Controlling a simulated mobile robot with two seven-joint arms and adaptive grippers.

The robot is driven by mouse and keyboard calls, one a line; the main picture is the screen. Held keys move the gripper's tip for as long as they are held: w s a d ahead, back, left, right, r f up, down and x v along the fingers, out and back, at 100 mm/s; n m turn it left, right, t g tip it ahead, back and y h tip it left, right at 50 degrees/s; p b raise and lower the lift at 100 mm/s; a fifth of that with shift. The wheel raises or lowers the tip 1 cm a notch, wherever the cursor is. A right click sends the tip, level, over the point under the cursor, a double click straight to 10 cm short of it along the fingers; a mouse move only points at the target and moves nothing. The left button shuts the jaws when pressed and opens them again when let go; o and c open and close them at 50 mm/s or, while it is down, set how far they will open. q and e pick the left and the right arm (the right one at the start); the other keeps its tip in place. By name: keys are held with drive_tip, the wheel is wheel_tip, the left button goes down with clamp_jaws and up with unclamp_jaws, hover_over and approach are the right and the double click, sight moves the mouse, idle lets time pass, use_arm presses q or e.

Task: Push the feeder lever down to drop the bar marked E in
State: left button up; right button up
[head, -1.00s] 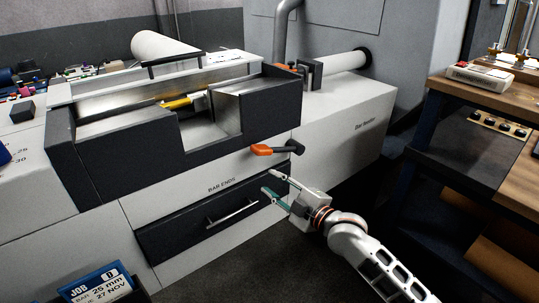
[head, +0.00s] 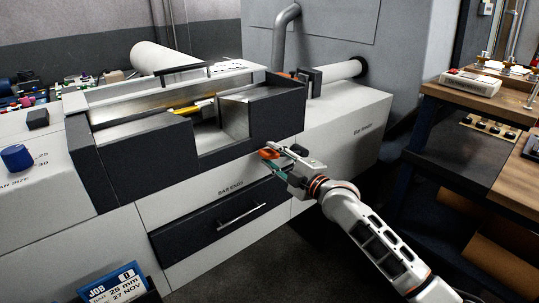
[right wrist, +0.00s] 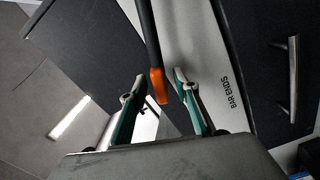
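The feeder lever (head: 269,153), with an orange end and a dark arm, is on the front of the white machine in the head view. My right gripper (head: 274,163) is right at its orange end. In the right wrist view the lever's orange end (right wrist: 158,86) lies between the two green-and-grey fingers of the right gripper (right wrist: 158,79). The fingers are apart, with a gap visible on either side of the lever. A yellow piece (head: 184,110) lies in the machine's open trough. I cannot read an E on any bar. My left gripper is out of view.
A dark drawer (head: 217,220) marked BAR ENDS, with a bar handle, is below the lever. A white tube (head: 340,71) runs along the feeder top. A blue job card (head: 113,284) stands at the lower left. Wooden-topped shelving (head: 497,90) is at the right.

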drive_tip(key=shift+x, duration=0.8)
drive_tip(key=shift+c, duration=0.5)
clamp_jaws()
